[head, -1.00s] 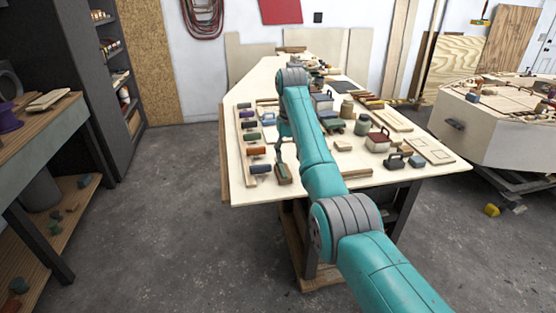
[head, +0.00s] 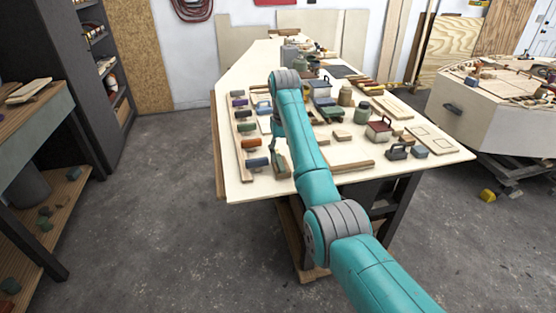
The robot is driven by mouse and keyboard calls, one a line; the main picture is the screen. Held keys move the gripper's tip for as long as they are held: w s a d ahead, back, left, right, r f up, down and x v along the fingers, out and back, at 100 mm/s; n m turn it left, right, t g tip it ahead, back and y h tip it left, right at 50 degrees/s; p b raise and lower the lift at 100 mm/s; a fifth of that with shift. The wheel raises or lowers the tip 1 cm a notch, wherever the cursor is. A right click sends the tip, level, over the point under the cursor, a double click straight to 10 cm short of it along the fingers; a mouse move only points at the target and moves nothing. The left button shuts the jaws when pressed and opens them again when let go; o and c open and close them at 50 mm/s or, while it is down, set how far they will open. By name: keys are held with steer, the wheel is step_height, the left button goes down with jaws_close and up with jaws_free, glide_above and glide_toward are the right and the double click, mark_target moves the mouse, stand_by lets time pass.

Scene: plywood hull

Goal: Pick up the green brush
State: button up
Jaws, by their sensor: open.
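A small green item with a brownish edge (head: 282,164), which looks like the green brush, lies near the front left of the plywood table (head: 240,188). My gripper (head: 274,148) points down just above and beside its far end, partly hidden by my arm. The gripper is open; I cannot tell whether its fingers touch or straddle the item. Another low green item (head: 332,114) lies farther back, right of my arm; its kind is too small to tell.
A rack of coloured rollers (head: 249,143) lies left of my gripper. The table's front left corner is bare.

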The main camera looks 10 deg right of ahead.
mark_target(282, 167)
step_height(282, 167, down, 5)
steer(key=shift+a+r, duration=0.1)
steer(key=shift+r, duration=0.1)
steer(key=shift+c, duration=0.2)
jaws_close()
step_height(282, 167, up, 10)
stand_by(0.6)
